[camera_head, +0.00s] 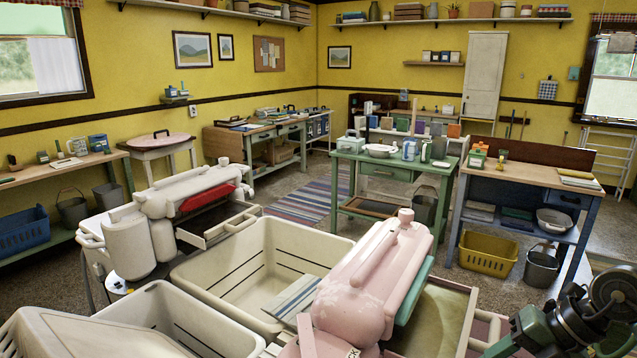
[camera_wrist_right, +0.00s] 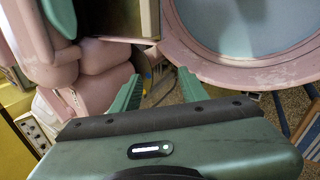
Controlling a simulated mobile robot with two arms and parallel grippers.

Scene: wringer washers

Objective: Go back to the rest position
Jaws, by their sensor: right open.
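My right gripper (camera_wrist_right: 157,90) is open in the right wrist view. Its two green fingers are spread with nothing between them. In the head view my right arm (camera_head: 575,325) comes in at the lower right corner, right of the pink wringer (camera_head: 365,280). My left gripper is not in the head view. In the wrist view a pink washer's round rim (camera_wrist_right: 200,60) is just beyond the right finger. Pink rounded wringer parts (camera_wrist_right: 100,70) are beyond the left finger. I cannot tell whether a finger touches them.
A cream tub (camera_head: 215,265) and a white wringer (camera_head: 185,195) stand left of the pink wringer. A green table (camera_head: 445,180) and a blue workbench (camera_head: 530,177) stand behind. A yellow basket (camera_head: 487,254) is under the workbench. Open floor (camera_head: 275,180) lies between the tub and the back desks.

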